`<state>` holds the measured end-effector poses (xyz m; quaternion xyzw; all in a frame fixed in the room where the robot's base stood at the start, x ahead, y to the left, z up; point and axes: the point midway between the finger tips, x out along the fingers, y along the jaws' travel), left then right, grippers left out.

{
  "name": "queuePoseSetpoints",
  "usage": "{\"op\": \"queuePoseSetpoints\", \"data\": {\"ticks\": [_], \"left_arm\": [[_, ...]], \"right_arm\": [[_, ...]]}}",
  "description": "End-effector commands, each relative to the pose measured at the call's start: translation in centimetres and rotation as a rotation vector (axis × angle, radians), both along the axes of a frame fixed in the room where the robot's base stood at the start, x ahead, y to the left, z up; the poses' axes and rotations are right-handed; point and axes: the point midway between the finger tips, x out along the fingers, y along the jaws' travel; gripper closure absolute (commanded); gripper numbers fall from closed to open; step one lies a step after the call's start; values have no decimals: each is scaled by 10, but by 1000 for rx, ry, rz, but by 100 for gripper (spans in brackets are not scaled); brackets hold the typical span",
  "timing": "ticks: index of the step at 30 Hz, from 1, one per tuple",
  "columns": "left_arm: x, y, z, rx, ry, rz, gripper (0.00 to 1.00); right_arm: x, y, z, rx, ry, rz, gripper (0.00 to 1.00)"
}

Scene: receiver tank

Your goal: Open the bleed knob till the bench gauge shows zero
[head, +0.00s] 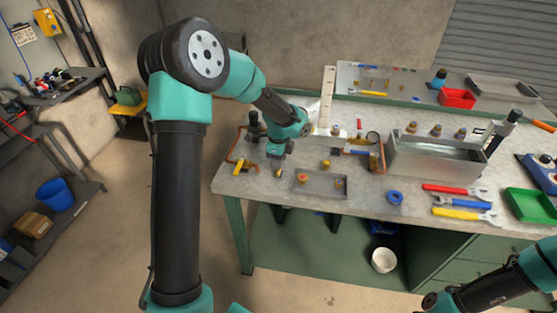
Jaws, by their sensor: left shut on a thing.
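My left gripper (277,152) is over the left part of the bench and points down. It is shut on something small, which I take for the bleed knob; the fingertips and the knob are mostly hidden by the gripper. A small round dial with a dark rim (373,137), likely the bench gauge, stands near the middle of the bench beside copper pipe. Its needle is too small to read. The receiver tank cannot be made out. The end of my right arm (432,301) is at the lower right, clear of the bench; its fingers cannot be made out.
A white bucket (384,260) is below the bench.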

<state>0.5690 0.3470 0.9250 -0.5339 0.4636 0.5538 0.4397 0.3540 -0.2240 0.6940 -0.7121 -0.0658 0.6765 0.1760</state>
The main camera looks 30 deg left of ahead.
Motion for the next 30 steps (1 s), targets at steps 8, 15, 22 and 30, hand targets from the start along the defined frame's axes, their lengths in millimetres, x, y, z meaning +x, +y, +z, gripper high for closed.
{"op": "queuePoseSetpoints", "data": {"ticks": [8, 15, 22, 30], "left_arm": [[0, 1, 0, 1, 0, 263, 93], [0, 1, 0, 1, 0, 491, 93], [0, 1, 0, 0, 0, 710, 93], [0, 1, 1, 0, -1, 966, 93]], "right_arm": [[0, 0, 0, 0, 0, 0, 57], [0, 0, 0, 0, 0, 0, 57], [0, 0, 0, 0, 0, 0, 57], [0, 0, 0, 0, 0, 0, 57]]}}
